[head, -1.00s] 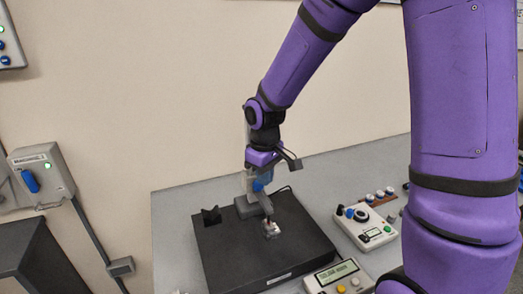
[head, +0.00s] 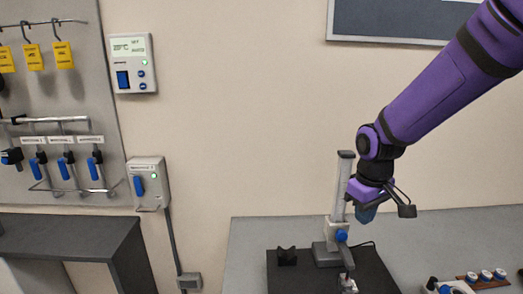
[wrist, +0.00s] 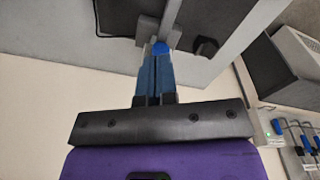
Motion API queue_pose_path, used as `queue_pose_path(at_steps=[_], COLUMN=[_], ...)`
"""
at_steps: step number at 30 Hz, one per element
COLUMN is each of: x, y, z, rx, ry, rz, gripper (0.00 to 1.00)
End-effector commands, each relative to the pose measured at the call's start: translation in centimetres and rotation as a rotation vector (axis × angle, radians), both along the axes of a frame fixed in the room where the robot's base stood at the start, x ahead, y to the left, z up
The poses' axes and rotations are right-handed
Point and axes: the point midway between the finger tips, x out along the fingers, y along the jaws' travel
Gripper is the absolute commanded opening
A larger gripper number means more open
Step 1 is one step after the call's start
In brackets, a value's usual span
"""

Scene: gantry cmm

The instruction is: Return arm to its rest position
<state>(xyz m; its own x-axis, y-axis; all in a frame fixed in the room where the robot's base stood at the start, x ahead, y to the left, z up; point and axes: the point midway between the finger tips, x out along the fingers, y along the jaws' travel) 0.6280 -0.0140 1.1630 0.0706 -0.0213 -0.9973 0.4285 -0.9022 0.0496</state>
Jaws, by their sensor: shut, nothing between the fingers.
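My purple arm comes in from the upper right in the head view. My gripper (head: 366,213) hangs at its end, just right of a grey upright stand (head: 341,190) with a blue knob. In the wrist view my gripper (wrist: 154,62) shows its two blue fingers side by side, shut with nothing between them. The fingertips point toward the grey stand and a blue knob (wrist: 160,47); I cannot tell from these views whether they touch.
A black plate (head: 385,272) carries the stand and a small black block (head: 287,256). A control panel with knobs (head: 480,277) is at lower right. A wall switch box (head: 149,184), a thermostat-like box (head: 133,62) and a tool board (head: 60,120) are on the left. Grey worktop (head: 450,230) is clear behind.

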Motion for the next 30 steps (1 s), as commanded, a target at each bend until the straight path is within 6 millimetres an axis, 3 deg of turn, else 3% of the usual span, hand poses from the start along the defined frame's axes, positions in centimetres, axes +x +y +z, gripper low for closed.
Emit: queue_pose_path(at_steps=[6,15,21,30], x=[-3.3,-8.5,-12.4,-17.9], y=[-1.5,-3.1,-4.1,-5.1], z=[5.0,10.2,12.7,14.9], rx=[-0.006,0.016,0.047,0.111], ry=[-0.087,-0.196,-0.268,-0.359], rz=[-0.092,-0.213,-0.292,-0.393], gripper=[0.00,0.00,0.00,0.00])
